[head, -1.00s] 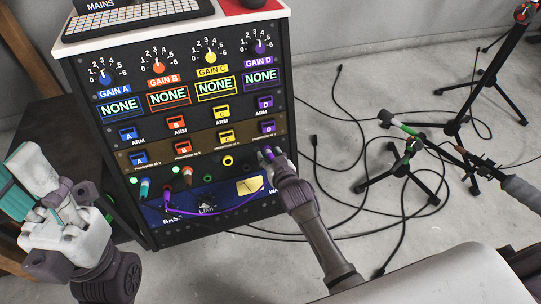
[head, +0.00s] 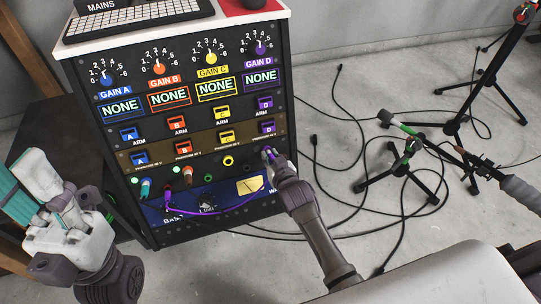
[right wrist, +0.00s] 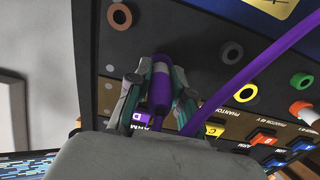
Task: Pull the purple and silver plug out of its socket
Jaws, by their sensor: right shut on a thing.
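The purple and silver plug (right wrist: 160,78) sits between the fingers of my right gripper (right wrist: 155,92) in the right wrist view. The right gripper is shut on it, close against the front panel, and it also shows in the head view (head: 268,154). The plug's socket is hidden behind the plug and fingers, so I cannot tell how deep the plug sits. A purple cable (right wrist: 255,70) hangs beside it. My left gripper (head: 42,185) is at the left of the head view, apart from the panel. Its finger opening is unclear.
The black rack (head: 120,185) carries knobs, coloured switches and several sockets. A yellow socket (head: 228,161) is left of the right gripper. Other plugs and a purple cable (head: 200,213) are low on the panel. Cables and microphone stands (head: 400,165) occupy the floor at right.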

